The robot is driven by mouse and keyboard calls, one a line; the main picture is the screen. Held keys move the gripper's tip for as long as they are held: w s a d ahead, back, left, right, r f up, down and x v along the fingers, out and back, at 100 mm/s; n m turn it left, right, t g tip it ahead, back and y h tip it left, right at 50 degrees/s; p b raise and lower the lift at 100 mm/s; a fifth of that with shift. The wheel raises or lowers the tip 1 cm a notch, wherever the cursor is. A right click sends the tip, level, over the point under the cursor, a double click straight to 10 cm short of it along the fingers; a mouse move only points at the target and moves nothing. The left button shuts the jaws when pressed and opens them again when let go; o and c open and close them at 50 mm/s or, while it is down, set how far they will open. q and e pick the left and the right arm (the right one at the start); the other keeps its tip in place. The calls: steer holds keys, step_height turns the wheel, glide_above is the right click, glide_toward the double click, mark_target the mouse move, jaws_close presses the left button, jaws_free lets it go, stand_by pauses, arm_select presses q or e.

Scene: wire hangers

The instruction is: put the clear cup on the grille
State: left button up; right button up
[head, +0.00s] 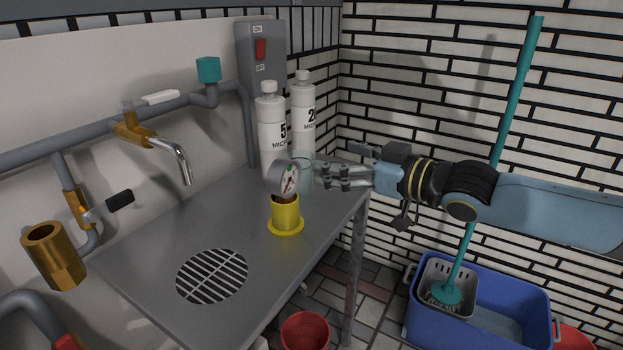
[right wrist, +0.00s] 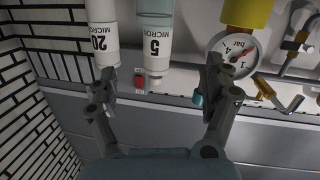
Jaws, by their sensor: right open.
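The clear cup (head: 305,174), faintly teal and see-through, is at the far part of the steel counter, in front of the white bottles and partly behind the pressure gauge. In the right wrist view a teal-tinted patch, likely the cup (right wrist: 156,9), shows at the top over the bottle marked 5. My right gripper (head: 330,176) is level with the cup, just to its right, with fingers pointing left. Its fingers (right wrist: 160,82) are spread apart and nothing is held between them. The round grille (head: 212,276) is set in the counter's near left part, bare. My left gripper is not seen.
A pressure gauge (head: 286,179) on a yellow base (head: 285,213) stands between the cup and the grille. White bottles (head: 271,133) stand behind the cup. A brass tap (head: 178,152) juts from the wall. The counter (head: 150,235) is clear around the grille.

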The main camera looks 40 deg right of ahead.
steer(key=shift+d+f+m+b, duration=0.2)
steer(key=shift+f+m+b, duration=0.2)
steer(key=shift+f+m, duration=0.4)
steer(key=b, duration=0.5)
glide_toward(290, 155)
steer(key=shift+a+f+h, duration=0.1)
steer(key=shift+a+h, duration=0.1)
steer(key=shift+h, duration=0.1)
steer(key=shift+w+a+b, duration=0.15)
steer(key=shift+w+b, duration=0.35)
steer(key=shift+w, duration=0.15)
steer(key=b+x, duration=0.3)
steer(key=x, duration=0.1)
steer(key=shift+w+f, duration=0.15)
steer(key=shift+w, duration=0.25)
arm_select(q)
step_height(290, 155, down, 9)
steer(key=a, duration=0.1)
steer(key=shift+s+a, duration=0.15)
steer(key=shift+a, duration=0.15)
arm_select(e)
steer(key=shift+c, duration=0.4)
steer(key=c, duration=1)
